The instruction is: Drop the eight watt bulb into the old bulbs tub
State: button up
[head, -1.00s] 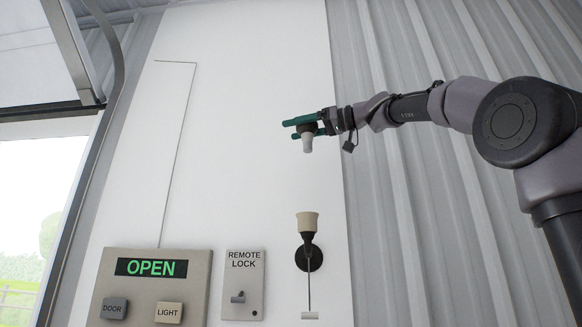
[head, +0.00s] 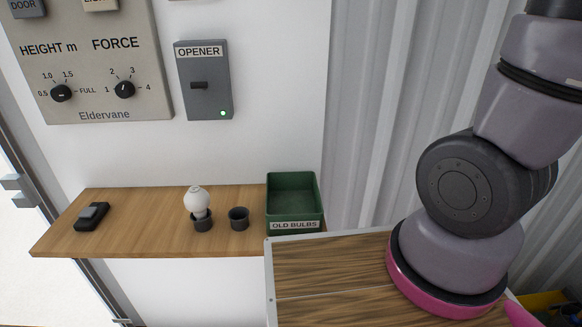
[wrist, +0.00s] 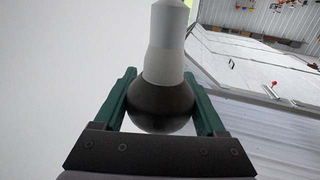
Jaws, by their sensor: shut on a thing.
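My gripper (wrist: 160,74) is in the wrist view, with its green fingers shut on a bulb (wrist: 164,65). This bulb has a dark round globe between the fingers and a pale neck pointing away from the palm. No wattage mark is readable on it. The gripper is outside the head view. The old bulbs tub (head: 293,207) is an open green box labelled OLD BULBS at the right end of the wooden shelf; the visible part of its inside looks empty. A white bulb (head: 197,201) stands upright in a dark cup (head: 202,222) left of the tub.
An empty dark cup (head: 238,219) stands between the white bulb and the tub. A black device (head: 92,216) lies at the left of the wooden shelf (head: 140,222). An opener box (head: 205,82) and control panel (head: 88,62) are on the wall above.

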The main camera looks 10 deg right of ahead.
aim_at(293, 202)
jog(key=k, duration=1)
